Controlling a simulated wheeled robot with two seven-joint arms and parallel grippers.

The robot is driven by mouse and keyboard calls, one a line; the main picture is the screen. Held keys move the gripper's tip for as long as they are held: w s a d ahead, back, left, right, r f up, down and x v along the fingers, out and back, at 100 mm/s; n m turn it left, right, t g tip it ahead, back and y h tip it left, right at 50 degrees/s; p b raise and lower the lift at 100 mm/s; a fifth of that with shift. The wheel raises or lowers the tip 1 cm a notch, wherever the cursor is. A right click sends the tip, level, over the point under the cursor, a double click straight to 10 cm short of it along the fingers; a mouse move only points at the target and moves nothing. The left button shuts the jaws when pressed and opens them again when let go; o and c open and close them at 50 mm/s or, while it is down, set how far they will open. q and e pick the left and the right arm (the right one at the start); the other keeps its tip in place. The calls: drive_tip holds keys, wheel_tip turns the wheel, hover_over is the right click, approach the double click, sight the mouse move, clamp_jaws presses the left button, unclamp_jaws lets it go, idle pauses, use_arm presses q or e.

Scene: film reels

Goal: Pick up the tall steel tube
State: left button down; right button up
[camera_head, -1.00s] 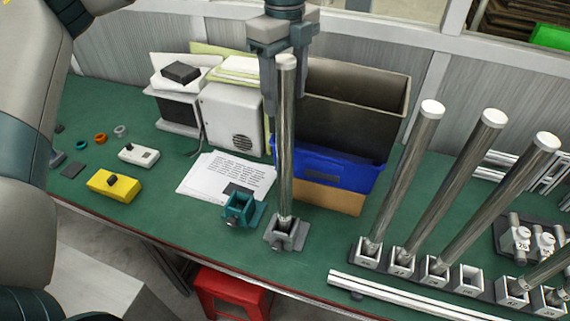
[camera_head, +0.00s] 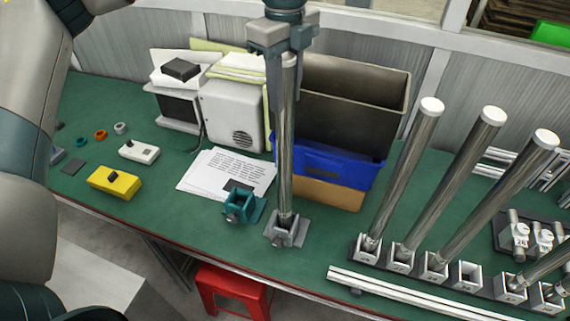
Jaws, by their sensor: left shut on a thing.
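A tall steel tube (camera_head: 286,150) stands upright, its lower end in a grey square socket (camera_head: 286,233) on the green bench. My left gripper (camera_head: 281,66) comes down from above and is shut on the tube near its top. The tube's top end shows between the fingers. More tall steel tubes (camera_head: 405,175) stand at the right in a row of numbered sockets (camera_head: 432,265); one socket there is empty. My right gripper is not in view.
A teal socket (camera_head: 240,204) is just left of the grey one. A blue bin (camera_head: 325,165) and a dark grey bin (camera_head: 350,105) stand close behind the tube. Papers (camera_head: 215,175), a white speaker box (camera_head: 232,118) and a yellow box (camera_head: 114,183) lie to the left.

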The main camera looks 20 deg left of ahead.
use_arm(q)
drive_tip(key=shift+r, duration=0.15)
drive_tip(key=shift+r+b, duration=0.3)
drive_tip(key=shift+r, duration=0.1)
wheel_tip(320, 180, up, 16)
drive_tip(key=b, duration=0.5)
drive_tip(key=shift+r, duration=0.55)
drive_tip(key=shift+f, duration=0.15)
